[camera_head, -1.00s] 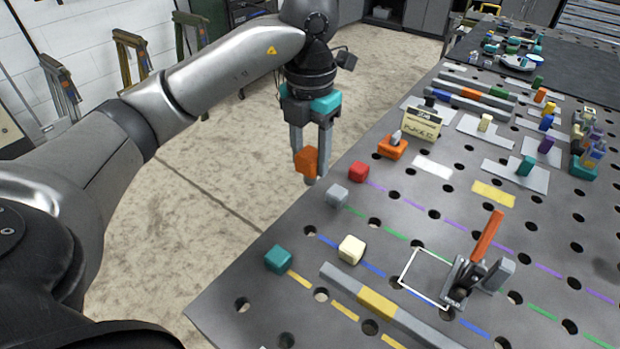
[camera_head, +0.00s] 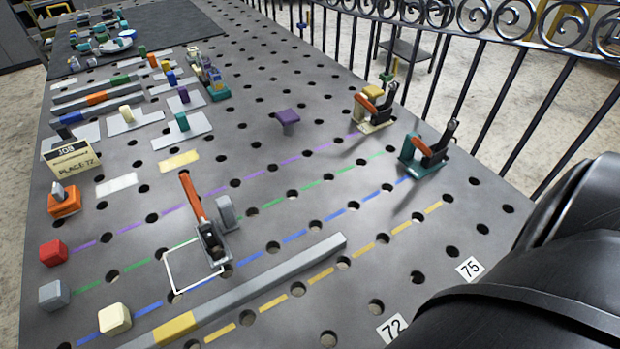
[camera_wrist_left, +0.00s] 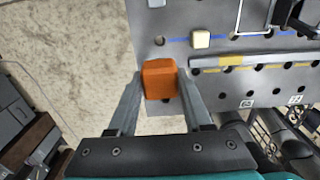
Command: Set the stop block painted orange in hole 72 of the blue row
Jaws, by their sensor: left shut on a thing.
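The orange-painted stop block (camera_wrist_left: 160,79) sits between the fingers of my left gripper (camera_wrist_left: 160,84) in the left wrist view. The gripper is shut on it, near the table's edge, with floor partly behind. The blue row (camera_head: 292,237) is a line of blue dashes and holes running from a cream block (camera_head: 115,319) toward a teal clamp (camera_head: 425,155). My left gripper is outside the head view. My right gripper is in neither view.
A grey bar with a yellow section (camera_head: 290,269) lies beside the blue row. An orange-handled clamp (camera_head: 208,236) stands by a white outlined square (camera_head: 172,272). Railings (camera_head: 480,90) run behind the table.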

